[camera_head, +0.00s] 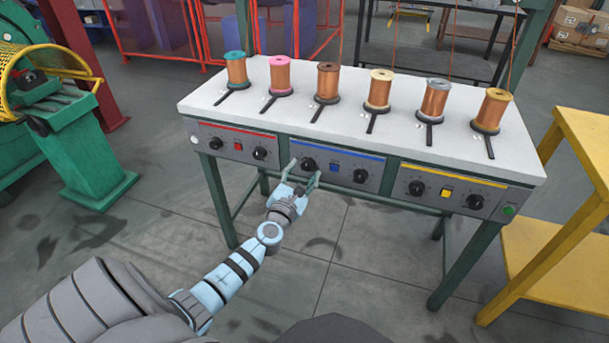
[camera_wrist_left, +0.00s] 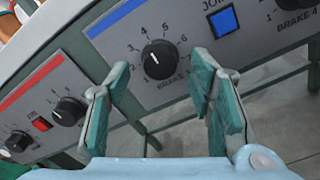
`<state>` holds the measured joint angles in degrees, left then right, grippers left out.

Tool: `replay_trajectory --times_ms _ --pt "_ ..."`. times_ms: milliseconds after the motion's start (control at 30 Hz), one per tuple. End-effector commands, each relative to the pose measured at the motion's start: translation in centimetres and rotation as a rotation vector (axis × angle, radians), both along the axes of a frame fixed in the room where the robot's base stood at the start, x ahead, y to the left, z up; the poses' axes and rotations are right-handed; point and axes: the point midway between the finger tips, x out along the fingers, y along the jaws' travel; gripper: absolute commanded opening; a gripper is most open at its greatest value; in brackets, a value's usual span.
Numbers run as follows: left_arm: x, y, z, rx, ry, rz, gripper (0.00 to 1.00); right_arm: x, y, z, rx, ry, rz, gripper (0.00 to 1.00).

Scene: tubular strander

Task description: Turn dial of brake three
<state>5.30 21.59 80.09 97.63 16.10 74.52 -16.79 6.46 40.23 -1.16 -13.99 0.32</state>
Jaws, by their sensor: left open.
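The brake three dial (camera_head: 309,164) is a black round knob on the left part of the blue-striped middle panel (camera_head: 341,179). My left gripper (camera_head: 304,171) is open just in front of this dial. In the wrist view its green-padded fingers (camera_wrist_left: 160,68) frame the dial from left and right, with gaps to it; contact cannot be told. My right gripper is not in view.
A blue square button (camera_wrist_left: 223,21) lies right of the dial. The red-striped panel (camera_head: 229,143) and yellow-striped panel (camera_head: 430,190) flank it with their own dials. Several copper spools (camera_head: 328,82) stand on the white tabletop (camera_head: 220,98). A yellow table (camera_head: 540,260) stands right.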

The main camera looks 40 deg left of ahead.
Motion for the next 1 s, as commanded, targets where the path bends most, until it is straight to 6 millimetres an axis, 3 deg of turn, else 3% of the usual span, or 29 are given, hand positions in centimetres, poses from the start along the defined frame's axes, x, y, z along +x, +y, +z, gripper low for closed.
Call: replay_trajectory --times_ms 133,400,700,1000 --pt "1.38 0.49 -0.13 0.0 0.001 0.0 0.49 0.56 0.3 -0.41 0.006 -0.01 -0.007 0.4" --pt "1.58 0.52 -0.03 0.0 0.002 0.0 0.49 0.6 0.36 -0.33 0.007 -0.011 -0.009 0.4" --pt "1.56 0.5 -0.05 0.0 0.002 0.0 0.01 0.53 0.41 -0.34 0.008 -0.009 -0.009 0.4" --pt "1.54 0.49 -0.02 0.031 0.013 -0.001 0.01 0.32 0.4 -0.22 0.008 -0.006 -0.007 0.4"
